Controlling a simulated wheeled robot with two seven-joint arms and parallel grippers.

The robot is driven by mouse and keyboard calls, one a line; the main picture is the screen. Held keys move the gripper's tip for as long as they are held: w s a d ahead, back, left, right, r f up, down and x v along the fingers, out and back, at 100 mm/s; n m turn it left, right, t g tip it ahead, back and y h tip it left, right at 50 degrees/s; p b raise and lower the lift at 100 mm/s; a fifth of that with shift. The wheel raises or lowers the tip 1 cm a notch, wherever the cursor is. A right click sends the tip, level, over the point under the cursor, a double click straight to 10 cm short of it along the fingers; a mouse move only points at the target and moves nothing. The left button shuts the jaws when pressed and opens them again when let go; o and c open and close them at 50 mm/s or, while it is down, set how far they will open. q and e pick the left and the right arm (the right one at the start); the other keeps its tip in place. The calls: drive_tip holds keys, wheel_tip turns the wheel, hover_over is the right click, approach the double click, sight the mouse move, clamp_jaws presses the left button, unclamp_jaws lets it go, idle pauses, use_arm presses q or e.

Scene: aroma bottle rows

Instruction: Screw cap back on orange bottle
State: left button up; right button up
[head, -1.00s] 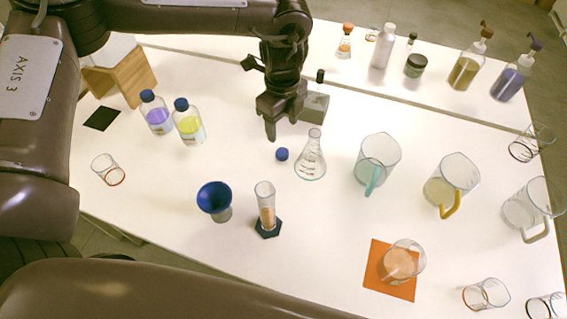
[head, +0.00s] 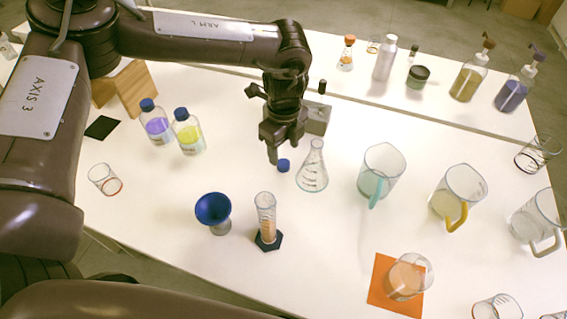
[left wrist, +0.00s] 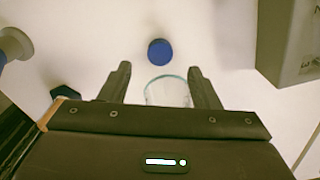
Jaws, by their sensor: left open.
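A small blue cap (head: 283,165) lies on the white table, and it shows at the top middle of the left wrist view (left wrist: 160,52). My left gripper (head: 277,153) is open and empty, pointing down close beside the cap in the head view. In the left wrist view the cap lies beyond the fingertips (left wrist: 158,72), not between them. A clear conical flask (head: 312,170) stands just right of the cap; its glass (left wrist: 168,92) shows between the fingers. No open orange bottle is clear; a small bottle with an orange cap (head: 346,55) stands at the back. My right gripper is not in view.
A grey box (head: 318,119) stands behind the gripper. Two blue-capped bottles with purple (head: 156,125) and yellow liquid (head: 189,135) stand left. A blue funnel (head: 213,210) and a graduated cylinder (head: 266,215) stand in front. Jugs, one teal-handled (head: 382,172), stand right.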

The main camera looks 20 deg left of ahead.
sight(283, 163)
use_arm(q)
wheel_tip(283, 163, down, 5)
drive_tip(key=shift+a+f+p, duration=0.1)
drive_tip(key=shift+p, duration=0.25)
drive_tip(key=shift+c, duration=0.5)
drive_tip(key=c, duration=1)
